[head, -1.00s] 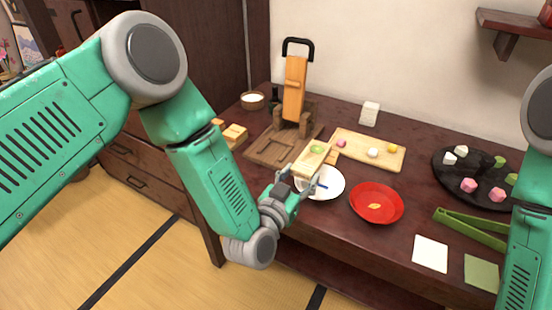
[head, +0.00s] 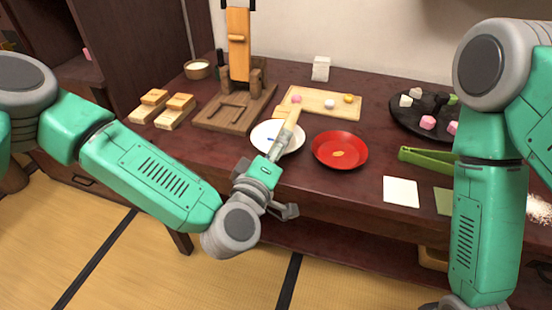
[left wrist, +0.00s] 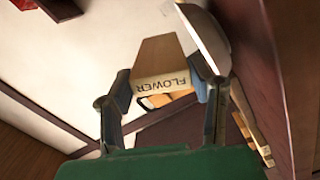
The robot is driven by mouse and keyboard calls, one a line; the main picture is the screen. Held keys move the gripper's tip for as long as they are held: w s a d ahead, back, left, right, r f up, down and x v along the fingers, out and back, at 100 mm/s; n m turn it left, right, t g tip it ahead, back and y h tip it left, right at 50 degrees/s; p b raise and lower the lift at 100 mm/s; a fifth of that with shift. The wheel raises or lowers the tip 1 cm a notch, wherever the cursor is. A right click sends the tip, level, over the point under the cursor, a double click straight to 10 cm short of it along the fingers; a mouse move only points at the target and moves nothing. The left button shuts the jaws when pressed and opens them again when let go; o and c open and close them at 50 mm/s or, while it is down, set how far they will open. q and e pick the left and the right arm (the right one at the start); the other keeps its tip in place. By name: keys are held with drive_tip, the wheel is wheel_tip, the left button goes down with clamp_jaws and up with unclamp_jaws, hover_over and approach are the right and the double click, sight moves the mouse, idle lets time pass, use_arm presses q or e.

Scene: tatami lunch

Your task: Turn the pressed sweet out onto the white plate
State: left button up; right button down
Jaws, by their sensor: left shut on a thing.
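My left gripper (head: 277,156) is shut on a pale wooden mould (head: 290,122), held tilted on its edge above the white plate (head: 293,148). In the left wrist view, the mould's end (left wrist: 160,80) reads "FLOWER" and sits between the two fingers of the gripper (left wrist: 163,92). The plate (left wrist: 208,38) shows there edge-on beside the mould. The plate has a small blue mark; part of it is hidden behind the mould and gripper. The pressed sweet does not show; the mould's cavity is turned out of sight. My right gripper is out of view.
A red plate (head: 340,160) is close on the right of the white plate. Behind are a board (head: 330,111) with small sweets and a wooden press (head: 238,50). Wooden blocks (head: 172,110) lie left. Green tongs (head: 425,160) and a white sheet (head: 401,192) lie right.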

use_arm(q)
drive_tip(key=n+b, duration=0.4)
drive_tip(key=n, duration=0.1)
drive_tip(key=f+n+b, duration=0.1)
drive_tip(key=n+b, duration=0.1)
drive_tip(key=shift+w+a, duration=0.1)
drive_tip(key=shift+a, duration=0.3)
drive_tip(key=n, duration=0.1)
drive_tip(key=n+b, duration=0.2)
drive_tip(key=n, duration=0.1)
drive_tip(key=shift+w+a+t, duration=0.1)
drive_tip(key=shift+a+t, duration=0.15)
drive_tip(key=shift+t, duration=0.05)
drive_tip(key=n+b, duration=0.1)
drive_tip(key=n, duration=0.3)
drive_tip(key=a+n+b, duration=0.1)
drive_tip(key=shift+w+f+n+b, duration=0.15)
drive_tip(key=shift+f+n+b, duration=0.1)
drive_tip(key=shift+n+b, duration=0.15)
drive_tip(key=n+b, duration=0.1)
drive_tip(key=n, duration=0.2)
drive_tip(key=shift+a, duration=0.2)
drive_tip(key=shift+w+a+n+b, duration=0.1)
drive_tip(key=shift+n+b, duration=0.25)
drive_tip(key=shift+n, duration=0.55)
drive_tip(key=shift+r, duration=0.1)
wheel_tip(320, 180, up, 6)
drive_tip(key=p, duration=0.5)
